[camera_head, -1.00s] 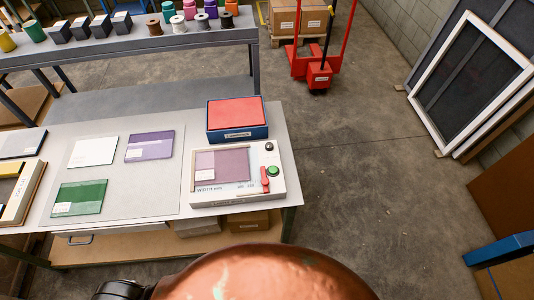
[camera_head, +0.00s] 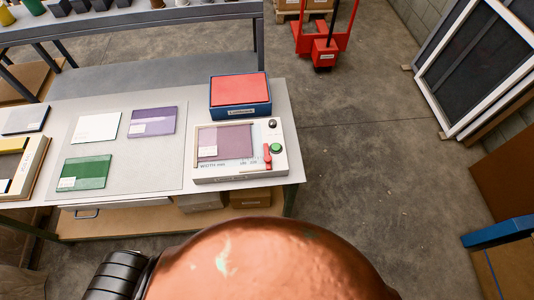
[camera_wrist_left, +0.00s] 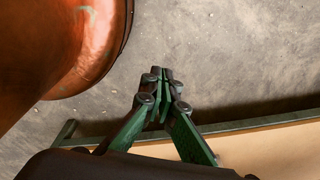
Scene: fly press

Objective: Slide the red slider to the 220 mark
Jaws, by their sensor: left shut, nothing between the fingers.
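The red slider (camera_head: 267,157) stands on the right part of a white press unit (camera_head: 226,179), above small printed width numbers that are too small to read. A purple sheet lies in the unit's window. My left gripper (camera_wrist_left: 163,72) shows in the left wrist view, shut and empty, over the floor beside a table edge. It is apart from the slider, which is not in that view. The head view shows neither gripper's fingers. The right gripper is not in view.
A green button (camera_head: 277,148) and a black knob (camera_head: 273,124) sit close to the slider. A blue box with a red top (camera_head: 240,93) stands behind the unit. White, purple and green sheets lie on the table (camera_head: 284,96) at left. A large copper-coloured rounded form fills the lower middle.

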